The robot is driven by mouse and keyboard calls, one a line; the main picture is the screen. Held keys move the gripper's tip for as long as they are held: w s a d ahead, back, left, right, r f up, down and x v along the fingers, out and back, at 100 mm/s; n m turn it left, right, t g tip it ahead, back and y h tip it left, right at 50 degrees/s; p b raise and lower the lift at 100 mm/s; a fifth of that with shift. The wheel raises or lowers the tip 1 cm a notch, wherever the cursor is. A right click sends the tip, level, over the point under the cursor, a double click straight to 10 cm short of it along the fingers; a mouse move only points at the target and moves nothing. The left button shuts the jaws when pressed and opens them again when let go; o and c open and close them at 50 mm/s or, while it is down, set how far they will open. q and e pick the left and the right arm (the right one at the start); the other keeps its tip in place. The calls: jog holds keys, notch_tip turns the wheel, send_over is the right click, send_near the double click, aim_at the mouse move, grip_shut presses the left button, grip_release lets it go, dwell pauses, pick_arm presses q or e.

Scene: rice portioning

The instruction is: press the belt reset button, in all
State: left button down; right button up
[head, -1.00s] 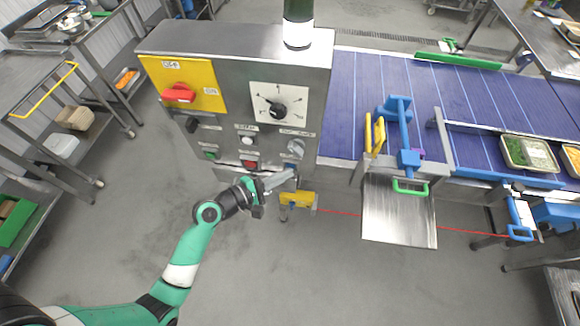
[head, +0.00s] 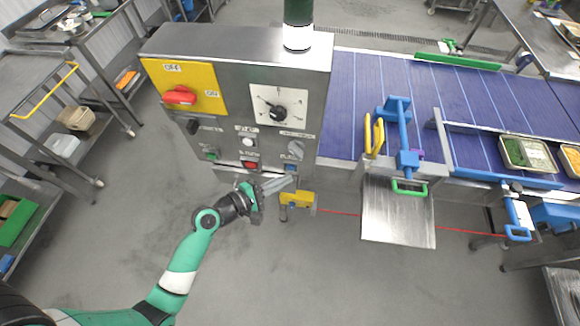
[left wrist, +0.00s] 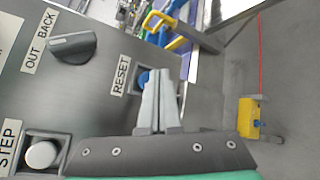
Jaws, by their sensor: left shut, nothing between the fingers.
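The blue reset button (left wrist: 143,81) sits in a dark square frame beside a RESET label (left wrist: 121,75) in the left wrist view. In the head view the button (head: 291,167) is low on the right of the grey control panel (head: 240,110). My left gripper (head: 294,180) is shut and empty, its tips just below the button. In the left wrist view its closed fingers (left wrist: 162,75) overlap the button's right edge. I cannot tell whether they touch it. My right gripper is in neither view.
A red button (head: 250,165), a grey selector knob (left wrist: 72,46) and a white STEP button (left wrist: 42,154) are on the same panel. A yellow sensor block (head: 297,199) with a red beam is just below the gripper. The blue belt (head: 350,110) lies to the right.

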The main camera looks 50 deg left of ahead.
pick_arm(q)
jog(key=shift+s+d+p, duration=0.35)
jog(key=shift+s+d, duration=0.4)
jog(key=shift+s, duration=0.25)
jog(key=shift+s+d+p, duration=0.35)
jog(key=shift+s+d, duration=0.4)
jog(key=shift+s, duration=0.2)
